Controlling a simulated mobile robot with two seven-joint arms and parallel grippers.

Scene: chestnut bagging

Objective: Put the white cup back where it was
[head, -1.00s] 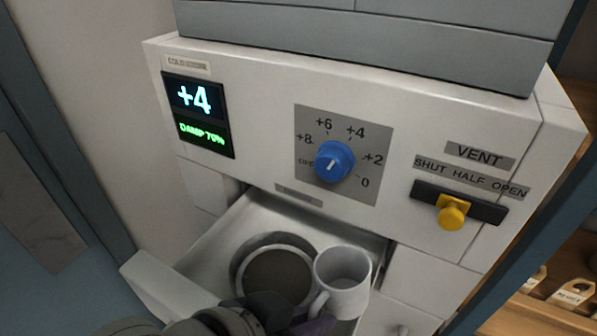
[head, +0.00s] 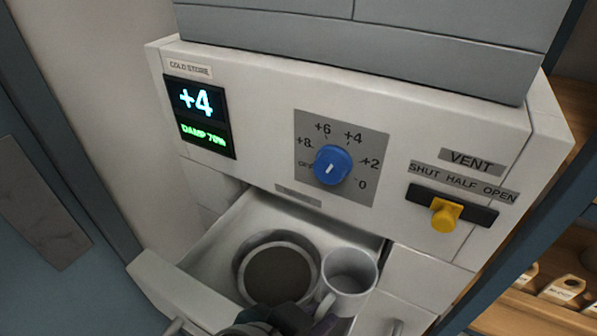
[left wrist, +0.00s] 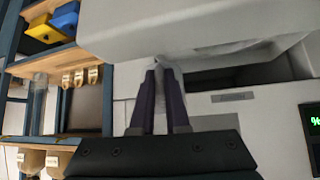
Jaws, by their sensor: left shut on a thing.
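The white cup (head: 350,284) is at the right side of the open white drawer (head: 165,285), tilted in the head view. My left gripper (head: 322,323) is at its left near side, with its fingers shut on the handle. Whether the cup's base touches the drawer floor I cannot tell. In the left wrist view the fingers (left wrist: 165,92) close on a pale piece, most of it hidden. My right gripper is not in view.
A round pale bowl with dark contents (head: 279,277) stands in the drawer, close left of the cup. Above are the cold store display (head: 200,115) reading +4, a blue dial (head: 332,165) and a yellow vent slider (head: 445,215). Shelves (head: 560,288) are at right.

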